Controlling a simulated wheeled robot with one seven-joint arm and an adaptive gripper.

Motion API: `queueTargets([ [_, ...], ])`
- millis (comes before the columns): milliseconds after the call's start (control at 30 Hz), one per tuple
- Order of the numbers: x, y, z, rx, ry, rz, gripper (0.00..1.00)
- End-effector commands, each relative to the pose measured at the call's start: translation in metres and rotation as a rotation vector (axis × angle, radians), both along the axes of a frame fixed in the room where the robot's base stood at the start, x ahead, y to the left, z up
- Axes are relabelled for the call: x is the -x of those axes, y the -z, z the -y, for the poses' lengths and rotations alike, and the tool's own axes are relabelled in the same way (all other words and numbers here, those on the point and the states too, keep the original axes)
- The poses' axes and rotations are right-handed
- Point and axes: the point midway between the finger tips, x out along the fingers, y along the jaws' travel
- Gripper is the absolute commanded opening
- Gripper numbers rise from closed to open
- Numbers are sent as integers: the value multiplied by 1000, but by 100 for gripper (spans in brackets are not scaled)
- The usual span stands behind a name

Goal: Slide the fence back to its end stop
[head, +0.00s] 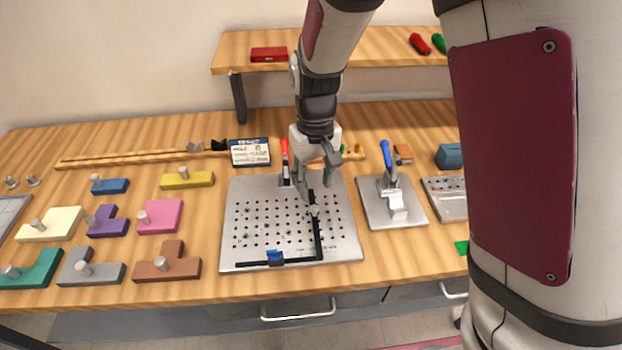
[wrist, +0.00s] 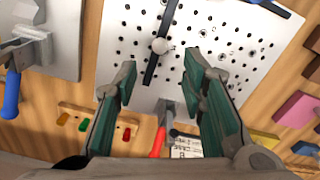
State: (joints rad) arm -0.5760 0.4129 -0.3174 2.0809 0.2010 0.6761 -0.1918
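A silver plate (head: 345,245) full of holes lies on the bench. A black bar (head: 318,238), seemingly the fence, runs front to back on its right part and carries a round silver knob (head: 314,210). The bar (wrist: 152,70) and knob (wrist: 160,46) also show in the wrist view. A second black bar (head: 248,264) runs along the plate's front edge, with a blue block (head: 275,257) on it. My gripper (head: 315,192) is open and empty over the back of the plate. In the wrist view its fingertips (wrist: 160,64) straddle the bar's back end, apart from the knob. I cannot tell which part is the end stop.
A red-handled clamp (head: 285,160) stands at the plate's back edge, close to my gripper. A blue-handled clamp (head: 388,170) stands on a plate to the right. Several coloured blocks with pegs, such as a pink one (head: 160,215), lie to the left. A shelf (head: 390,52) hangs behind.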

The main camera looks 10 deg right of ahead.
Motion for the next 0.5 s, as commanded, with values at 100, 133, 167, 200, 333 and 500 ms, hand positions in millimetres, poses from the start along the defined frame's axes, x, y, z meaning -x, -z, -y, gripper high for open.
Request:
queueTargets([
  [100, 1, 25, 1, 3, 2, -4, 38],
  [133, 1, 31, 1, 2, 2, -5, 38],
  [167, 1, 36, 1, 3, 1, -4, 38],
  [200, 1, 42, 1, 2, 2, -3, 38],
  [333, 1, 59, 1, 1, 1, -3, 38],
  [500, 1, 71, 0, 0, 0, -1, 38],
])
